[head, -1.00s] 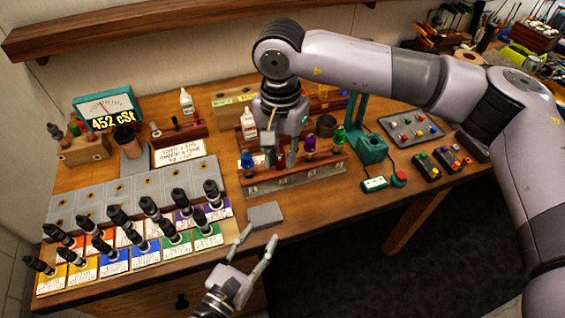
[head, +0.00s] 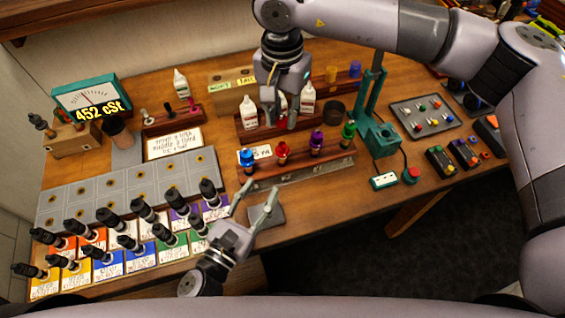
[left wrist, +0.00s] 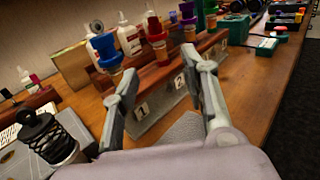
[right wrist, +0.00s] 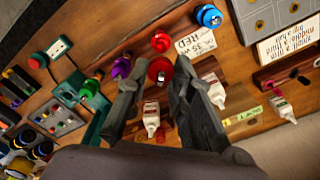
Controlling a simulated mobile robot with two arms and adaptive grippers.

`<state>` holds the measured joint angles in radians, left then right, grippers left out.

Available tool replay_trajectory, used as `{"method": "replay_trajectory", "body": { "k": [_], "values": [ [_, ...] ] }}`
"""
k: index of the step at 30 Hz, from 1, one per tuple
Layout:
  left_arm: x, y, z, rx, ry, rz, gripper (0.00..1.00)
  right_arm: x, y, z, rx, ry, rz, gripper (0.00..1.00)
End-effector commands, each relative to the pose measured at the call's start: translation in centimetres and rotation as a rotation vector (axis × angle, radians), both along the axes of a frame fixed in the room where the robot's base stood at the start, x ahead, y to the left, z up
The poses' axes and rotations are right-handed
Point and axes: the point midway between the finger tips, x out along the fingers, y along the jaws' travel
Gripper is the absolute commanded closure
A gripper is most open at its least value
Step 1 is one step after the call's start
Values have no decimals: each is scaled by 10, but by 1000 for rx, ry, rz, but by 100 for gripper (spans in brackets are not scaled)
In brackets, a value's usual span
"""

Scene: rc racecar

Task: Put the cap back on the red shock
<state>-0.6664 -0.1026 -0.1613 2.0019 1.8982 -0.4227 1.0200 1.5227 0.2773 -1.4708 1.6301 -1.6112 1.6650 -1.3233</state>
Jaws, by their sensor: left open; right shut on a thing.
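The red shock (head: 283,150) stands upright in the front wooden rack (head: 300,172), between the blue shock (head: 247,158) and the purple shock (head: 316,142). It also shows in the left wrist view (left wrist: 156,30) and right wrist view (right wrist: 161,42). My right gripper (head: 284,122) is shut on a red cap (right wrist: 160,70), held above and behind the red shock, apart from it. My left gripper (head: 255,188) is open and empty, just in front of the rack's left part.
A green shock (head: 348,132) stands at the rack's right end. White bottles (head: 308,98) stand behind my right gripper. A teal press (head: 376,135) is to the right. A grey pad (head: 266,214) lies under my left gripper. Several black shocks (head: 143,210) stand on cards at left.

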Motion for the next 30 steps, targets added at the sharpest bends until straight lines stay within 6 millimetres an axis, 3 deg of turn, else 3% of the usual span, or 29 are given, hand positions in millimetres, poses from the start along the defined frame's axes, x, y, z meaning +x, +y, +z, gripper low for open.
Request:
{"method": "replay_trajectory", "body": {
  "k": [18, 30],
  "values": [
    [89, -46, 1, 1, -4, -2, 59, 0, 0, 0, 0, 0, 0, 88],
    [105, -53, 1, 0, -1, 0, 59, 0, 0, 0, 0, 0, 0, 88]
  ]
}}
